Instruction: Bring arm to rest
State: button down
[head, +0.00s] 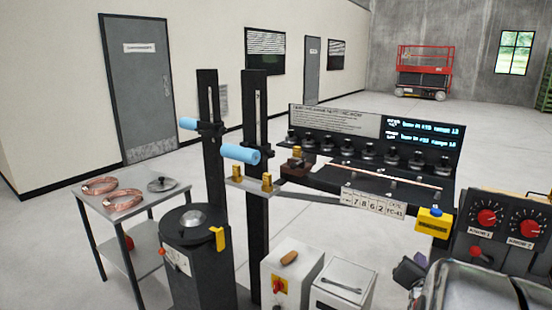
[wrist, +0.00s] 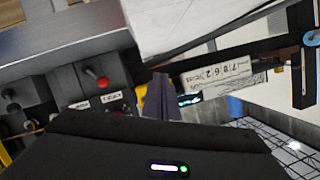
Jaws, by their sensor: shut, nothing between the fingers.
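My gripper (wrist: 161,80) shows in the wrist view as a narrow dark wedge of fingers beyond the dark wrist housing. It is shut and empty, in front of the numbered strip and the lever panel. A copper tube (head: 400,180) lies along the dark bench in the head view, well apart from my gripper. Copper coils (head: 124,200) lie on the small metal table at the left.
Two black posts (head: 254,180) with blue rollers stand mid-scene. A knob panel (head: 508,222) is at the right. Open floor lies behind.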

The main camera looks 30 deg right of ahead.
jog(key=w+a+f+n+y, duration=0.1)
jog(key=w+a+n+y, duration=0.3)
jog(key=a, duration=0.8)
jog(key=w+a+f+n+y, duration=0.1)
jog(key=w+a+n+y, duration=0.25)
jog(key=a, duration=0.75)
jog(key=s+a+r+n+g+y, duration=0.1)
jog(key=s+a+n, duration=0.3)
jog(key=a, duration=0.6)
jog(key=s+a+r+n+g+y, duration=0.1)
jog(key=s+a, duration=0.4)
jog(key=a, duration=0.5)
jog(key=n+g+y, duration=0.1)
jog(key=n+y, duration=0.1)
jog(key=shift+a+r+n+g, duration=0.3)
jog(key=shift+a+r+n, duration=0.05)
jog(key=shift+a, duration=0.05)
jog(key=shift+d, duration=0.15)
